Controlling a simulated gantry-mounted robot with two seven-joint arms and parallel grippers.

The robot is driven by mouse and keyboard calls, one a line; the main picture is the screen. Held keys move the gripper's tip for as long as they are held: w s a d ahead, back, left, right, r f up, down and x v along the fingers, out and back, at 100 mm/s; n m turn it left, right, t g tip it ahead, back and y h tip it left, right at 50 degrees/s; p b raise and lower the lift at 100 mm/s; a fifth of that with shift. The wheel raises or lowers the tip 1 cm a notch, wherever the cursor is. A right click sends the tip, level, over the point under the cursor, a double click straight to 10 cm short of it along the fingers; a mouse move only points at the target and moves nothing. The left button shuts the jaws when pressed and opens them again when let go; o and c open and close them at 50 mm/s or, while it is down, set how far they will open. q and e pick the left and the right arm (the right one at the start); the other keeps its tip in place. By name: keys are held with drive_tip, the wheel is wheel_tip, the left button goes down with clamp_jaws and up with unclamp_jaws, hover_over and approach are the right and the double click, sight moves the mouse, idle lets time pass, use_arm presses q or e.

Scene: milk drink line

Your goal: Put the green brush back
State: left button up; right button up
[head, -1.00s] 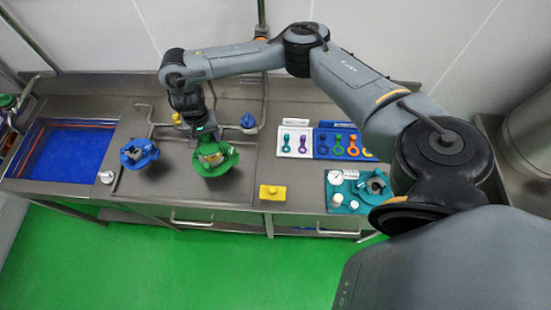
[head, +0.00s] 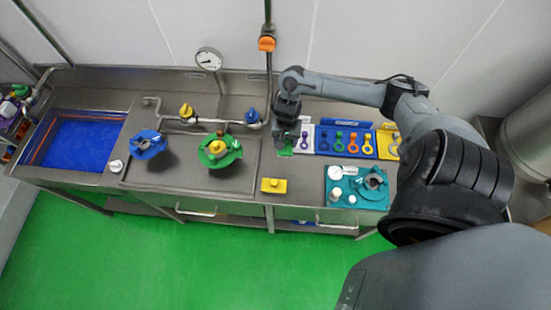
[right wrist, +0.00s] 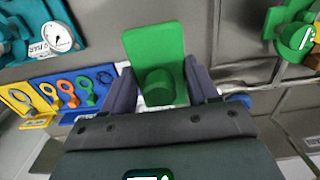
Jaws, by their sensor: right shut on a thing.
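My right gripper (head: 286,122) is shut on the green brush (head: 285,150), at the left end of the white holder board (head: 307,127). In the right wrist view the brush (right wrist: 155,55) sits between the two fingers (right wrist: 160,88), with a flat green block and a round green part showing. A purple tool (head: 304,141) is on the white board. The board's left part is hidden behind the gripper and brush. I cannot tell whether the brush touches the board or the counter. My left gripper is not in view.
A blue board (head: 345,127) with several ring-ended tools and a yellow board (head: 386,144) stand to the right. A green valve (head: 219,152), a blue valve (head: 148,144) and a yellow block (head: 273,185) are on the counter to the left and front. A teal plate (head: 358,197) is front right.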

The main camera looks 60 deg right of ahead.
drive_tip(key=s+f, duration=0.4)
drive_tip(key=s, duration=0.3)
drive_tip(key=w+a+f, duration=0.1)
drive_tip(key=w+f, duration=0.1)
drive_tip(key=w, duration=0.1)
drive_tip(key=w+a+f+b, duration=0.1)
drive_tip(key=w+f, duration=0.1)
drive_tip(key=w, duration=0.1)
drive_tip(key=w+a+f+b, duration=0.1)
drive_tip(key=w+f, duration=0.1)
drive_tip(key=w, duration=0.1)
drive_tip(key=shift+w+a+f, duration=0.2)
drive_tip(key=shift+a, duration=0.2)
drive_tip(key=shift+f+b, duration=1.15)
drive_tip(key=shift+f, duration=0.85)
drive_tip(key=o, duration=1)
